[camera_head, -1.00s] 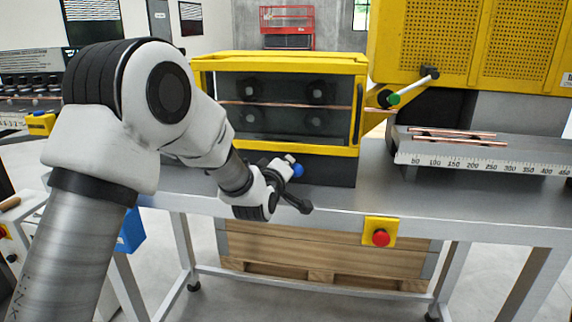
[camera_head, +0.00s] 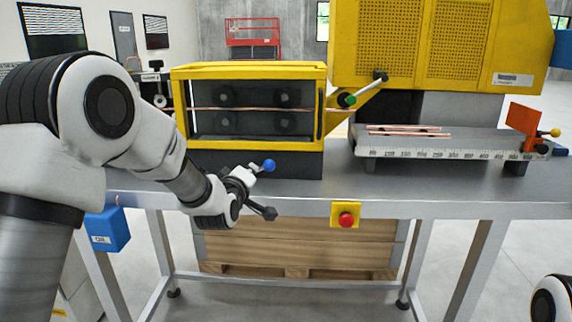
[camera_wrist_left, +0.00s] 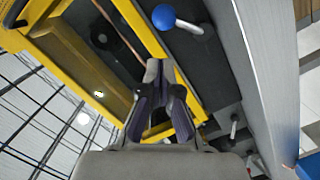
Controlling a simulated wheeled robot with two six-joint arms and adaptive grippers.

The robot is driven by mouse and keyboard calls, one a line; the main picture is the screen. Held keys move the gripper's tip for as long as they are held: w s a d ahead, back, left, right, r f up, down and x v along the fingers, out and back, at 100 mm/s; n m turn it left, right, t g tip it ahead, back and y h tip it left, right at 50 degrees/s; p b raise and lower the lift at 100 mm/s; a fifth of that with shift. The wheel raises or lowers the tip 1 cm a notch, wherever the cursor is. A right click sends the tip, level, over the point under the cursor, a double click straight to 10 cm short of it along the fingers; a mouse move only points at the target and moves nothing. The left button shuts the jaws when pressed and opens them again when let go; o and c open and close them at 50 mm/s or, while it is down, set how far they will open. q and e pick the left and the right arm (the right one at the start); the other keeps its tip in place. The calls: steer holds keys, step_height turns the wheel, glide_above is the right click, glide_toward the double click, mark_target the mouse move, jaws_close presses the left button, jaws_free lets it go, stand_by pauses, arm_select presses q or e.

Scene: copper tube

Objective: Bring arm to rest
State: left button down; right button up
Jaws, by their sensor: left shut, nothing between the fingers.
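My left arm comes in from the left of the head view. Its left gripper (camera_head: 267,212) is just in front of the table edge, below a lever with a blue ball knob (camera_head: 268,166). In the left wrist view the left gripper's dark fingers (camera_wrist_left: 160,75) are together with nothing between them, and the blue knob (camera_wrist_left: 164,16) shows beyond them. Part of my right arm (camera_head: 553,302) shows at the lower right corner; its gripper is out of view.
A yellow-framed machine (camera_head: 250,144) holds a copper tube (camera_head: 240,109). More copper tubes (camera_head: 408,132) lie on a ruler tray (camera_head: 440,153) with an orange stop (camera_head: 522,119). A red button (camera_head: 346,220) is on the table front. A blue box (camera_head: 107,230) hangs at left.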

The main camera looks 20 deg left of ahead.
arm_select(q)
steer(key=s+d+f+m+g+p, duration=0.1)
steer(key=s+f+g, duration=0.3)
steer(key=f, duration=0.7)
steer(key=s+d+f+g+h+p, duration=0.1)
steer(key=s+f, duration=0.5)
steer(key=f, duration=0.5)
steer(key=s+f+m+g+p, duration=0.1)
steer(key=s+f+g, duration=0.3)
steer(key=f, duration=0.7)
steer(key=s+d+f+m+g, duration=0.1)
steer(key=s+f+m+g, duration=0.1)
steer(key=s, duration=0.8)
steer(key=s+d+f+m+g+p, duration=0.1)
steer(key=s+f+m+g, duration=0.2)
steer(key=s, duration=0.8)
steer(key=s+d+f+m+g+h, duration=0.1)
steer(key=s+f+m+g, duration=0.1)
steer(key=s, duration=0.9)
steer(key=f+m, duration=0.1)
steer(key=m, duration=0.1)
steer(key=shift+f+m+g, duration=0.35)
steer(key=shift+m+g, duration=0.05)
steer(key=c, duration=1.8)
jaws_free()
steer(key=shift+c, duration=0.2)
